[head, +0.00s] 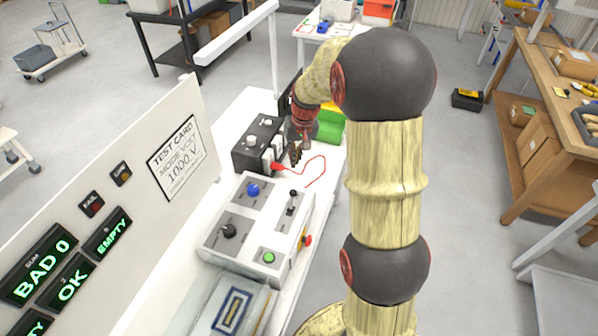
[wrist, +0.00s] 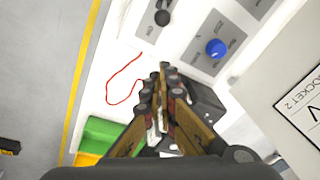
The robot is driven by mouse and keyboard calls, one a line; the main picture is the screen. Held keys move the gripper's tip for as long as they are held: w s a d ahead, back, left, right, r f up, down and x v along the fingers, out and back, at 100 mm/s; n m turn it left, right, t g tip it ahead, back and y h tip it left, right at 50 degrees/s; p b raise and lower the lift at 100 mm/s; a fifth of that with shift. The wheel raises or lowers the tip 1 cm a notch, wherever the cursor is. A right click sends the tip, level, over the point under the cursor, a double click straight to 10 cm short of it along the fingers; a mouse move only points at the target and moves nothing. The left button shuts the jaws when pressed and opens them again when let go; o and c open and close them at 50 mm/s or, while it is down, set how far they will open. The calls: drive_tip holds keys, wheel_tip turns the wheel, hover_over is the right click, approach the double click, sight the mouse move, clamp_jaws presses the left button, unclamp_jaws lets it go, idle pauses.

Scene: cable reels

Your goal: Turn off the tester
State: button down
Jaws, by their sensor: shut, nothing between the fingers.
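A dark box (head: 258,146) with a pale knob on top, perhaps the tester, stands on the white bench behind the control panel. Its side (wrist: 207,100) shows in the wrist view, partly hidden by my fingers. The pale control panel (head: 245,243) carries a blue knob (head: 253,190), a black lever (head: 292,194), a black knob (head: 229,231) and a green button (head: 269,257). The blue knob (wrist: 216,48) and black lever (wrist: 162,17) show in the wrist view. My gripper (head: 296,158) is shut and empty, beside the dark box's right end.
A red lead (head: 318,171) lies looped on the bench right of my gripper. A green bin (head: 331,125) stands behind. A board with a test card (head: 173,158) reading 1000 V and lit displays (head: 44,268) stands at left. A red button (head: 307,240) is on the panel's right side.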

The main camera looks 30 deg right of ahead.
sight(292, 201)
drive_tip(key=f, duration=0.3)
drive_tip(key=w+f, duration=0.1)
drive_tip(key=f, duration=0.2)
drive_tip(key=w+f, duration=0.1)
drive_tip(key=f, duration=0.2)
drive_tip(key=shift+a, duration=0.35)
drive_tip(key=shift+s+a+r, duration=0.15)
drive_tip(key=shift+s+a, duration=0.15)
drive_tip(key=shift+s, duration=0.55)
drive_tip(key=shift+s+a+r, duration=0.1)
drive_tip(key=shift+s+a, duration=0.2)
drive_tip(key=shift+s, duration=0.55)
drive_tip(key=shift+s, duration=0.1)
